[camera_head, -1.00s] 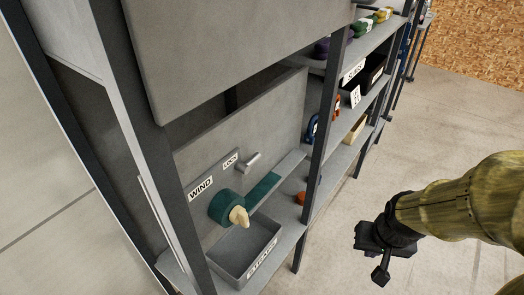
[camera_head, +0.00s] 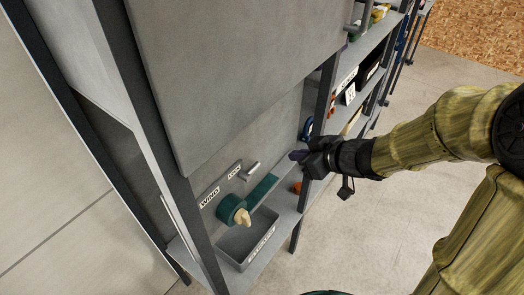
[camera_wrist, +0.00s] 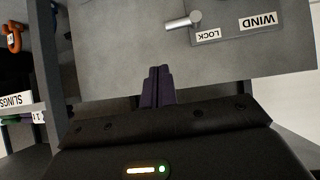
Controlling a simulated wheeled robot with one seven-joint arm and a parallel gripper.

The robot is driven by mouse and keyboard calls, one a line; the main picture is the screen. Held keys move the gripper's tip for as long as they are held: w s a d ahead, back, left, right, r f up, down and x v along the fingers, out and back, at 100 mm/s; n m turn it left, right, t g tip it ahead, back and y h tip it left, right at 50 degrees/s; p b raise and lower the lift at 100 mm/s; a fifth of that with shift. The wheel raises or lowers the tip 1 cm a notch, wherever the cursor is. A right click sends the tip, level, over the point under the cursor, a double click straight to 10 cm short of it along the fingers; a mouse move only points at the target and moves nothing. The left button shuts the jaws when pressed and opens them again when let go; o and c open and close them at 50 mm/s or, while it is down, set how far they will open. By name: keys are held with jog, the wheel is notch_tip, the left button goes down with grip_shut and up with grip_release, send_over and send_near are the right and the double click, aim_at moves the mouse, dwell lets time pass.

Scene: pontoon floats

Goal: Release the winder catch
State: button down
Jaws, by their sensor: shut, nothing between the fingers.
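The winder catch, a light grey metal lever (camera_head: 250,171) beside the LOCK label (camera_head: 234,172), stands out from the grey back panel. In the wrist view the lever (camera_wrist: 183,22) lies just ahead and to the right of my fingertips, near the LOCK label (camera_wrist: 207,35). The green winder drum with a cream knob (camera_head: 236,212) sits below the WIND label (camera_head: 209,196). My gripper (camera_head: 298,155) is to the right of the lever, apart from it. In the wrist view its dark purple fingers (camera_wrist: 157,86) are together and empty.
A dark shelf post (camera_head: 318,125) stands close to my gripper. A grey labelled tray (camera_head: 243,245) sits below the drum, and a large grey panel (camera_head: 235,70) overhangs above. Shelves with coloured items lie at the right. The floor at right is open.

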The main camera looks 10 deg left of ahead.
jog(key=shift+s+a+r+n+g+y, duration=0.4)
jog(key=shift+s+a+r+n+g, duration=0.25)
jog(key=shift+s+a, duration=0.25)
jog(key=shift+w, duration=0.1)
jog(key=b, duration=0.1)
send_near(251, 170)
jog(key=w+a+r, duration=0.1)
jog(key=w+a, duration=0.2)
jog(key=a, duration=0.1)
jog(key=f, duration=0.2)
jog(key=w+a+f, duration=0.1)
jog(key=f, duration=0.1)
